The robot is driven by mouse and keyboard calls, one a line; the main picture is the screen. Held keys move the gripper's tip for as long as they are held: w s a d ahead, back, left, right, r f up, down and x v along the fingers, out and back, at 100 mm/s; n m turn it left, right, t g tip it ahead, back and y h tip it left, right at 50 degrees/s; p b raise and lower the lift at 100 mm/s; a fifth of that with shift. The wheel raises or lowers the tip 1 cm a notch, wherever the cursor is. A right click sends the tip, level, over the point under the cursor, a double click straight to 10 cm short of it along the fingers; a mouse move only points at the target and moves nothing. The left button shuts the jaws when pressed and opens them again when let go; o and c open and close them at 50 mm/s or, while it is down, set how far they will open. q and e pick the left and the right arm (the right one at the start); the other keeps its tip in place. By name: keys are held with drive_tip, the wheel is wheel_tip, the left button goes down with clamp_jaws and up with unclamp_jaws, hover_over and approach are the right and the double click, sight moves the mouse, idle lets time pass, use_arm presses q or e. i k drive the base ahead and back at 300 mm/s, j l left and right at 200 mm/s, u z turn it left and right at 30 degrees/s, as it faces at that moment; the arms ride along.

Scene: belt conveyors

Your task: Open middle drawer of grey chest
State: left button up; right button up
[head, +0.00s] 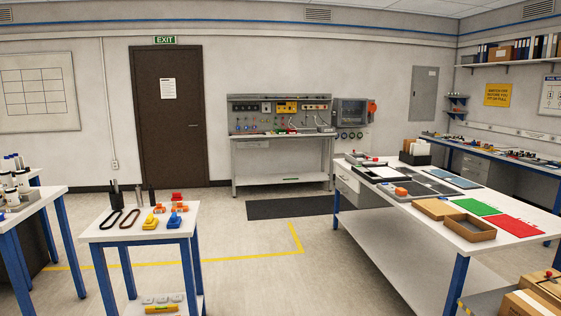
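No chest standing on its own shows in the head view. A light grey drawer unit (347,187) sits under the far left end of the large white table, its drawers apparently shut. Another grey drawer unit (473,167) is under the bench along the right wall, partly hidden behind the large table. I cannot tell which of these is the grey chest, nor pick out a middle drawer. Neither of my grippers is in view.
A small table (140,234) with black loops and yellow, blue and orange parts stands at front left. The large white table (372,203) fills the right. A cardboard box (530,302) is at bottom right. Floor between the tables (265,275) is clear, with yellow tape.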

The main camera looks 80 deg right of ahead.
sight(486, 173)
drive_tip(key=z, duration=4)
drive_tip(key=i+l+z, duration=0.65)
drive_tip(key=l+z, duration=0.15)
drive_tip(key=i+l+z, duration=0.5)
drive_tip(key=i+z, duration=0.3)
drive_tip(key=i+l+u, duration=0.1)
drive_tip(key=i, duration=1.6)
drive_tip(key=i+u, duration=0.15)
drive_tip(key=i, duration=0.5)
drive_tip(key=i+u, duration=0.15)
drive_tip(key=i, duration=0.45)
drive_tip(key=i+l+u, duration=0.15)
drive_tip(key=i, duration=0.5)
drive_tip(key=i+j+u, duration=0.2)
drive_tip(key=i+u, duration=0.3)
drive_tip(key=i, duration=0.2)
drive_tip(key=i+u, duration=0.45)
drive_tip(key=i, duration=0.2)
drive_tip(key=i+l+u, duration=0.3)
drive_tip(key=i+u, duration=0.2)
drive_tip(key=i, duration=0.15)
drive_tip(key=i+u, duration=0.15)
drive_tip(key=i, duration=0.4)
drive_tip(key=i+u, duration=0.15)
drive_tip(key=i, duration=0.35)
drive_tip(key=i+l+u, duration=0.15)
drive_tip(key=i, duration=0.4)
drive_tip(key=i+l+u, duration=0.15)
drive_tip(key=i, duration=0.4)
